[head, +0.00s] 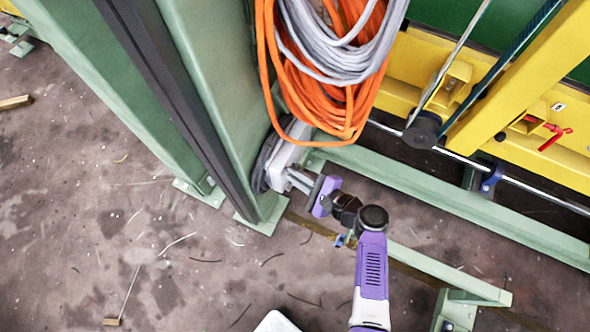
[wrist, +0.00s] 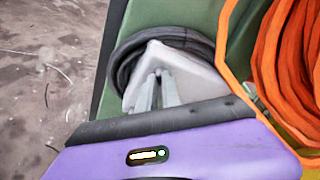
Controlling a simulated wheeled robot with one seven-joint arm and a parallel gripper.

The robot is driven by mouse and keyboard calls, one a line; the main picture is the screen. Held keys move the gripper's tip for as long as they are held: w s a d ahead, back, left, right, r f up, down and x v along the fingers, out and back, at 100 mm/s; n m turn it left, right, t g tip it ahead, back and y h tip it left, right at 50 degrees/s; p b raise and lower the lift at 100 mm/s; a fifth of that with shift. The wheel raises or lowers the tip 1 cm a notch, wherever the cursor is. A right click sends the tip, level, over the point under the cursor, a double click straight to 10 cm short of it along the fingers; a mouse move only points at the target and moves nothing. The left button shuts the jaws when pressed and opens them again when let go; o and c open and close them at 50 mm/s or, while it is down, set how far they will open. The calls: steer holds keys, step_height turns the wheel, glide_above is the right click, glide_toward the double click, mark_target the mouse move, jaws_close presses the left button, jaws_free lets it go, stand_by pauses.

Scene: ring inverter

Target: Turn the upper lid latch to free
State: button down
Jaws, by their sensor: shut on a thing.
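A pale grey housing (head: 288,152) with a thick black cable looped around it sits low on the green column. It also shows in the wrist view (wrist: 192,75), with the black loop (wrist: 125,62) behind it. My gripper (head: 291,177) reaches the housing's lower front from the right. In the wrist view the metal fingers of my gripper (wrist: 155,88) are close together against the housing's face. They are shut on a small part there, which the fingers hide. I cannot make out the shape or turn of the upper lid latch.
Orange cable coils (head: 320,75) and grey cable (head: 350,45) hang just above and right of the housing. The green column (head: 215,70) stands close on the left. A green floor beam (head: 450,205) and yellow frame (head: 400,85) are at right. Floor at lower left is mostly free.

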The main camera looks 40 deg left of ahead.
steer(key=m+g, duration=0.1)
steer(key=m+g+h, duration=0.1)
steer(key=m, duration=0.1)
steer(key=m+g+p, duration=0.1)
steer(key=m, duration=0.1)
steer(key=shift+w+a+r+g+h, duration=0.1)
steer(key=shift+w+a+g+h, duration=0.05)
steer(key=shift+w+g+h, duration=0.15)
steer(key=shift+m, duration=0.3)
stand_by(0.4)
steer(key=c, duration=1.5)
jaws_free()
steer(key=shift+c, duration=0.2)
steer(key=p+v, duration=0.2)
steer(key=v, duration=0.5)
steer(key=shift+d, duration=0.4)
steer(key=shift+w, duration=0.15)
